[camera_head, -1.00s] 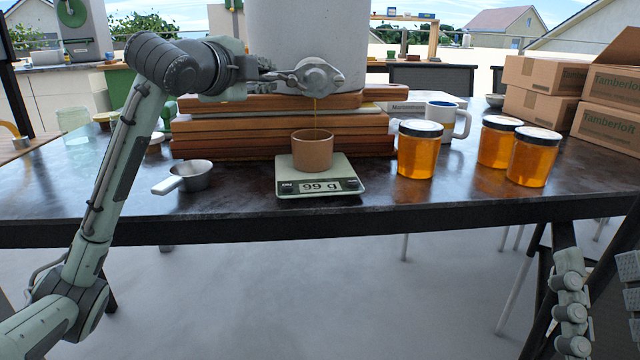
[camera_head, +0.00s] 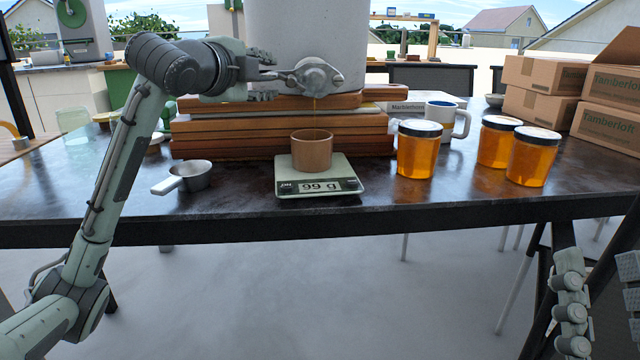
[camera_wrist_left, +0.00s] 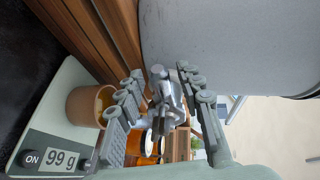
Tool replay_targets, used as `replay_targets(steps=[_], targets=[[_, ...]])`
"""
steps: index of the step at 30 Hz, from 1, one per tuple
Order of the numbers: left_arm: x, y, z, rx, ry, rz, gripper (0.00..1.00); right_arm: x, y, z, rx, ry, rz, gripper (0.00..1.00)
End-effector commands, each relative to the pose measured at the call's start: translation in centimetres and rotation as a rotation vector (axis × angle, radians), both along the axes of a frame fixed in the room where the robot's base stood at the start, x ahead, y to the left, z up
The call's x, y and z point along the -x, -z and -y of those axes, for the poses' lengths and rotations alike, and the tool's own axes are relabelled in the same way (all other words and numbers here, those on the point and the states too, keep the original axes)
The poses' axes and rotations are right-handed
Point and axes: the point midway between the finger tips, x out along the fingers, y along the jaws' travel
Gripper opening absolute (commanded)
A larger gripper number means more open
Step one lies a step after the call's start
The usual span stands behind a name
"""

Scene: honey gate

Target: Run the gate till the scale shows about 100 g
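The grey honey gate (camera_head: 318,76) sits at the base of the big grey tank (camera_head: 305,35), and a thin short strand of honey hangs below its spout. A brown cup (camera_head: 312,152) stands beneath on the scale (camera_head: 320,177), whose display reads 99 g. My left gripper (camera_head: 264,76) is at the gate's left side with its fingers apart around the handle. In the left wrist view the gate handle (camera_wrist_left: 163,95) lies between the spread fingers, without a clear grip. My right gripper (camera_head: 600,265) is open and empty at the lower right, below the table edge.
The tank stands on stacked wooden boards (camera_head: 230,135). Honey jars (camera_head: 415,150) and a white mug (camera_head: 455,120) stand right of the scale. A metal measuring cup (camera_head: 190,176) lies left. Cardboard boxes (camera_head: 545,75) are at the back right.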

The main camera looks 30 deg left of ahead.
Motion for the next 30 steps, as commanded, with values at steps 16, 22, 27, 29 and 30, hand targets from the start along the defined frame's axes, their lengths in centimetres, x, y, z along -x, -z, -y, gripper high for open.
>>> replay_targets(steps=[16, 22, 27, 29, 30], targets=[[1.7, -0.5, 0.1, -0.002, -0.004, 0.001, 0.41, 0.0, -0.3, 0.0, 0.000, -0.001, -0.001, 0.40], [3.3, -0.8, 0.3, -0.001, -0.004, 0.002, 0.41, 0.0, -0.6, 0.0, 0.000, 0.000, 0.000, 0.40], [4.6, -1.0, 0.5, -0.002, -0.004, 0.000, 0.41, 0.0, -0.8, 0.0, 0.000, 0.000, 0.000, 0.40], [5.1, -1.1, 0.6, -0.002, -0.004, 0.001, 0.41, 0.0, -0.8, 0.0, 0.000, 0.000, 0.000, 0.40], [5.4, -1.1, 0.6, -0.002, -0.004, 0.001, 0.41, 0.0, -0.9, 0.0, 0.000, 0.000, 0.000, 0.40]])
